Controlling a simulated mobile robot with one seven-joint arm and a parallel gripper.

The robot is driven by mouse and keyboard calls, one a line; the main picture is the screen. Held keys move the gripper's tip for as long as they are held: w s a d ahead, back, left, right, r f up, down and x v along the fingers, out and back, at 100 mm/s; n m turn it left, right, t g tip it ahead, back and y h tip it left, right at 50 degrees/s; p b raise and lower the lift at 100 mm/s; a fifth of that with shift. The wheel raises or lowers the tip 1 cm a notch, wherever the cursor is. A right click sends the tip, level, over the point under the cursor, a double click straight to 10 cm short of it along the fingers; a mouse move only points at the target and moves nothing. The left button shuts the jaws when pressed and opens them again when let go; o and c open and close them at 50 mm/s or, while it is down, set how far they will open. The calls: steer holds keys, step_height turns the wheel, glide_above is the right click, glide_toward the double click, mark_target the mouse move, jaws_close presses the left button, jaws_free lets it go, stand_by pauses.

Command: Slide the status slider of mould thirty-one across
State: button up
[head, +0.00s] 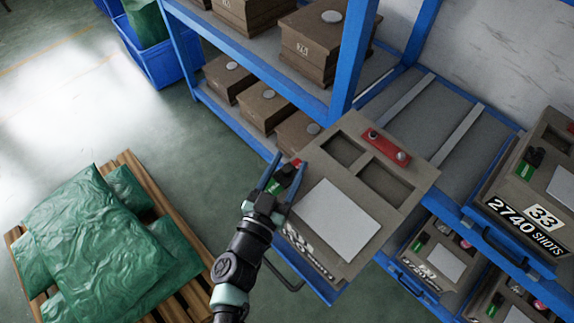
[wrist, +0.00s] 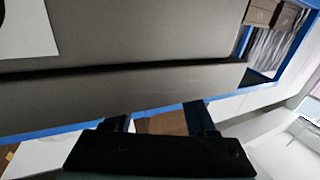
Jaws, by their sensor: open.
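A grey-brown mould (head: 371,223) with two square recesses and a pale blank plate sits on a pulled-out blue shelf tray. Its front number label (head: 300,242) is partly covered by my arm, and I cannot read it. The status slider (head: 286,174) is on its front left corner, with a black knob, green showing on the near side and a little red at the far end. My gripper (head: 286,161) is open, its blue-grey fingers on either side of the slider. Contact cannot be told. The wrist view shows the gripper (wrist: 158,124) against a grey mould face, with no slider visible.
Mould 33 (head: 560,190) stands on the right, with more moulds (head: 437,256) below. Blue rack posts (head: 353,55) rise behind; brown boxes (head: 318,45) fill its shelves. A pallet with green sacks (head: 95,240) stands on the left. Floor (head: 150,125) between is clear.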

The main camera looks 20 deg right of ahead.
jaws_close()
stand_by(1.4)
